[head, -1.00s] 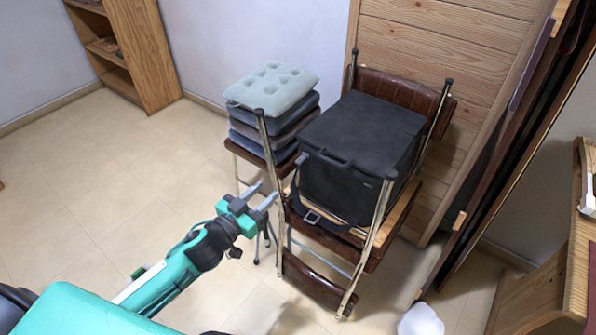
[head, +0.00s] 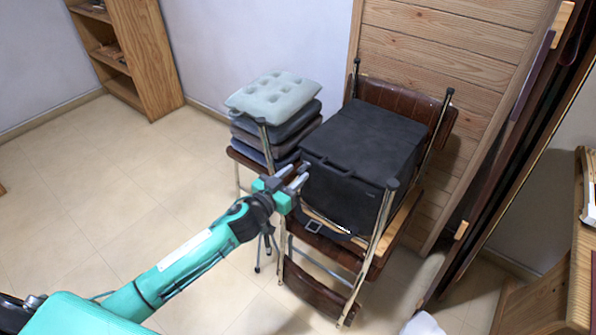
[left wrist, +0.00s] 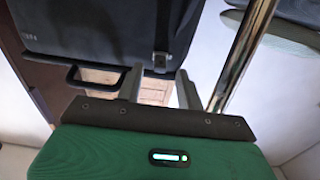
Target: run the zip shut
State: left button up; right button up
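A dark strap with a clip (left wrist: 160,50) hangs along the bag's face in the left wrist view. My left gripper (head: 300,176) is at the bag's left side, with its fingertips close to the bag. In the left wrist view its two fingers (left wrist: 160,88) stand apart with nothing clearly held between them. Whether they touch the bag is unclear. My right gripper is out of view.
Brown folding chairs with metal legs (head: 372,245) surround the bag; one leg (left wrist: 240,55) is close beside my left fingers. Several stacked cushions (head: 274,112) stand left of the bag. A wooden panel (head: 440,60) is behind. The floor at left is clear.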

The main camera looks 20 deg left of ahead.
aim_at(304, 168)
pick_arm(q)
jog(key=shift+x, duration=1.1)
jog(key=shift+c, duration=0.3)
grip_shut()
jog(key=shift+s, duration=0.1)
